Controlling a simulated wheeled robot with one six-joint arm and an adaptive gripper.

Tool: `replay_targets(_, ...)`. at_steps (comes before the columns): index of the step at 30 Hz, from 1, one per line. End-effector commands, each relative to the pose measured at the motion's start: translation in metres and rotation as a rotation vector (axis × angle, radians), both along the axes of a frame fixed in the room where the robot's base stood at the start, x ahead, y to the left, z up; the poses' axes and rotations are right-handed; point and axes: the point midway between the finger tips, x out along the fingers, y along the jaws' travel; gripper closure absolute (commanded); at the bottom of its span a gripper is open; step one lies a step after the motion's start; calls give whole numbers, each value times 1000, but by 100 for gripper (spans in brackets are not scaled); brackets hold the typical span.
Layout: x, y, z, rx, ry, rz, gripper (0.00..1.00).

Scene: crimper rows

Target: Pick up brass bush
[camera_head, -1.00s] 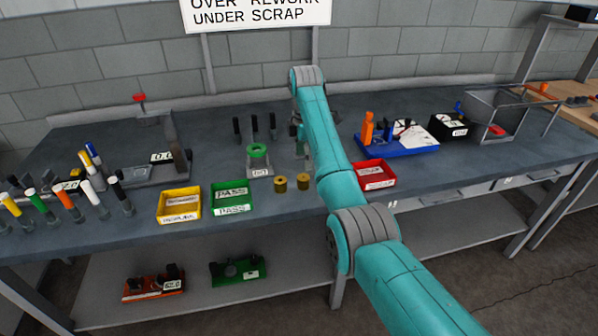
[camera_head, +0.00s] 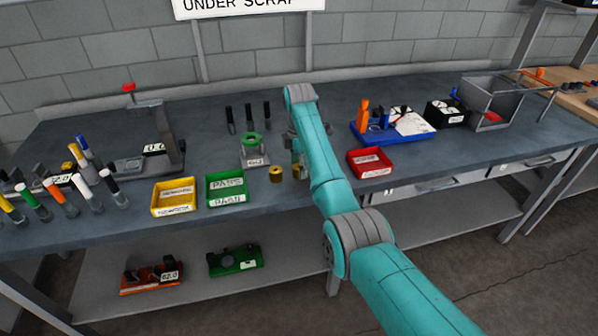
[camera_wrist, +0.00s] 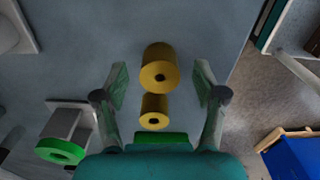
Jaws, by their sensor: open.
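Two brass bushes, short yellow-gold cylinders with a centre hole, stand side by side near the front of the bench. In the wrist view the larger-looking bush (camera_wrist: 160,66) is above the smaller-looking one (camera_wrist: 154,111). My gripper (camera_wrist: 161,84) is open and empty, its fingers to either side of the pair in that view. I cannot tell its height over them. In the head view my gripper (camera_head: 296,143) is mostly behind the arm.
A grey stand with a green ring (camera_head: 250,140) is behind and left of the bushes. A green PASS tray (camera_head: 227,188) and a yellow tray (camera_head: 174,197) lie left; a red tray (camera_head: 369,162) lies right. Several dark pegs (camera_head: 248,117) stand behind. The bench front edge is close.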

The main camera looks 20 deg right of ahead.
Motion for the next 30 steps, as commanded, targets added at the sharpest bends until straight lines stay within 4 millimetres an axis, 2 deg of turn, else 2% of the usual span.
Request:
replay_targets(4,0,0,-15,0,0,0,29)
replay_targets(10,0,0,-17,0,-1,0,29)
replay_targets(11,0,0,-17,0,-1,0,32)
replay_targets(19,0,0,-16,0,0,0,99)
replay_targets(26,1,0,-16,0,-1,0,100)
replay_targets(30,1,0,-7,0,-2,0,100)
